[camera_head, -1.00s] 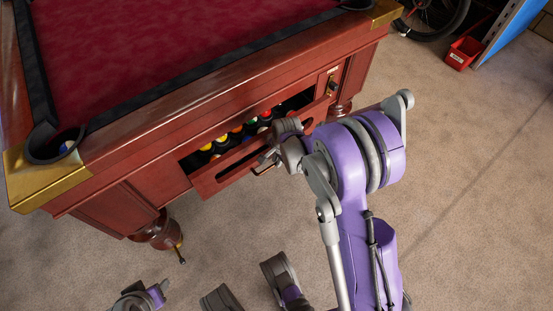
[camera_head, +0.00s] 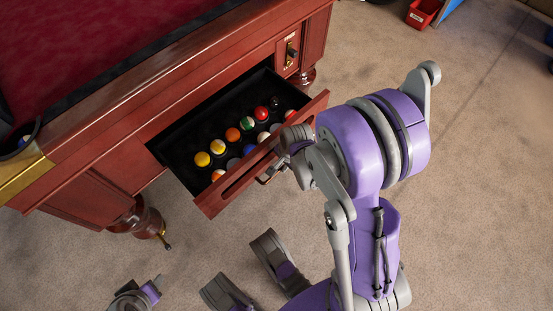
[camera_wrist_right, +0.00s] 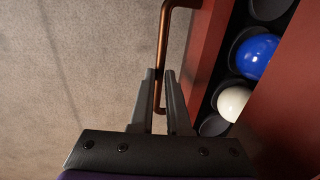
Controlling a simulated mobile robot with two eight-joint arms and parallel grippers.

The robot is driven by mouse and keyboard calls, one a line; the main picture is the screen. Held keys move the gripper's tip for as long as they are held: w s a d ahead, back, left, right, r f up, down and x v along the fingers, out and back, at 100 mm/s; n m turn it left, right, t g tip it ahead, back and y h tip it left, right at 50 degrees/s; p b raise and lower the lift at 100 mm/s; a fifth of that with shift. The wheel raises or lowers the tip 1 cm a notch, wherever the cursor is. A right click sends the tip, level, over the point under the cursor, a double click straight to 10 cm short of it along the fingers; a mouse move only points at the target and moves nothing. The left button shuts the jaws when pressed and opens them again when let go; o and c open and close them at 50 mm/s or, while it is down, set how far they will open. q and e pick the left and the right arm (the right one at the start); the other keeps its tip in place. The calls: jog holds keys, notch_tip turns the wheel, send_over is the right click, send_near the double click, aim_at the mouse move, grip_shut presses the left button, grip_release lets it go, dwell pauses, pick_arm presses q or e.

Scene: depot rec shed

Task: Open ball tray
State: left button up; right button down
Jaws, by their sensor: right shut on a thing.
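The ball tray (camera_head: 212,206) is a red-brown drawer in the side of the pool table (camera_head: 150,110). It stands well out from the table, with its black interior and several coloured balls showing in the head view. My right gripper (camera_head: 268,172) is at the tray's front. In the right wrist view its fingers (camera_wrist_right: 159,88) are shut around the copper-coloured bar handle (camera_wrist_right: 164,45). A blue ball (camera_wrist_right: 256,55) and a white ball (camera_wrist_right: 233,102) sit in round holders behind the front panel.
Carpeted floor (camera_head: 440,200) is open to the right and in front of the tray. A turned table leg (camera_head: 145,220) stands left of the tray. A red bin (camera_head: 423,12) is on the floor at the top right.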

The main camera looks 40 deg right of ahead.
jog(key=shift+s, duration=0.15)
jog(key=c, duration=0.9)
grip_release()
jog(key=r+p, duration=0.1)
jog(key=r, duration=0.2)
jog(key=s+r+p, duration=0.1)
jog(key=r+p, duration=0.1)
jog(key=r, duration=0.2)
jog(key=s+r+p, duration=0.1)
jog(key=r, duration=0.2)
jog(key=shift+d+r, duration=0.1)
jog(key=shift+r, duration=0.25)
